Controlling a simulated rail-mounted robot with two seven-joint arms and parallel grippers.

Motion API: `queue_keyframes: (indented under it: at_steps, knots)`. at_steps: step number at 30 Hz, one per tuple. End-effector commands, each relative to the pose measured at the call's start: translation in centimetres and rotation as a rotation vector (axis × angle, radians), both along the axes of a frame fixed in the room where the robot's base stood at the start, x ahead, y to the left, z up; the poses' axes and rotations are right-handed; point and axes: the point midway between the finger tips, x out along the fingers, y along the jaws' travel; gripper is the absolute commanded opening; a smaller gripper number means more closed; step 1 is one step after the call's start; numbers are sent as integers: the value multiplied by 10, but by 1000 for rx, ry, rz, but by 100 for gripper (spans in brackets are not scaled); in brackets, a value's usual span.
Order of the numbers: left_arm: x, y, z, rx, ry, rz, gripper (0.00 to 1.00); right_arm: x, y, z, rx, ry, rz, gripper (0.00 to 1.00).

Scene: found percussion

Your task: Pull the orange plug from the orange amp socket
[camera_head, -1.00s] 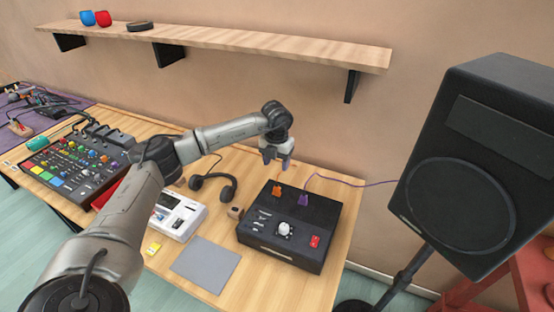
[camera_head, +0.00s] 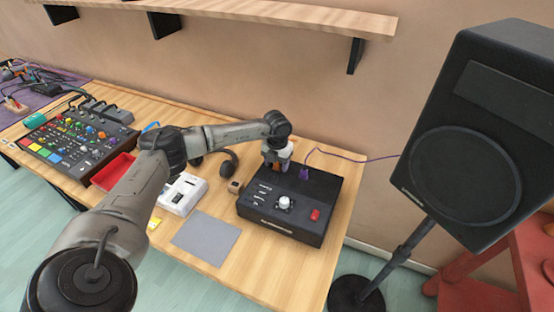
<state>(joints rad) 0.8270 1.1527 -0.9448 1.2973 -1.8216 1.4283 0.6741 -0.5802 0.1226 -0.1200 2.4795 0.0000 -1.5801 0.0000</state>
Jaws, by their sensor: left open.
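The black amp box (camera_head: 305,212) sits on the wooden table, with a white knob and a red switch on its top. A purple plug (camera_head: 304,174) stands in its back edge with a purple cable. My left gripper (camera_head: 275,166) points down over the back left of the amp, its jaws open. The orange plug (camera_head: 273,168) is mostly hidden between and behind the fingers; only a bit of orange shows. I cannot tell whether the fingers touch it. The orange socket is hidden. My right gripper is not in view.
A large black speaker (camera_head: 468,140) on a stand is at the right. A small wooden cube (camera_head: 235,187), a grey pad (camera_head: 206,238), a white device (camera_head: 184,194) and headphones (camera_head: 229,163) lie left of the amp. A shelf (camera_head: 250,14) hangs above.

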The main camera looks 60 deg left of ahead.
Motion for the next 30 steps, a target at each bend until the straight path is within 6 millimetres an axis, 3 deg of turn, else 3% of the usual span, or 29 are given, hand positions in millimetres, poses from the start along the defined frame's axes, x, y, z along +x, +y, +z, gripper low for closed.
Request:
queue_keyframes:
  at_steps: [9, 26, 30]
  knots:
    - [0, 0, -2, 0, 0, 0, 56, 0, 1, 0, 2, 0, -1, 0]
    - [0, 0, -1, 0, 0, 0, 4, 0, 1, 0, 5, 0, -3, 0]
    - [0, 0, -1, 0, 0, 0, 3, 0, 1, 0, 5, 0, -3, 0]
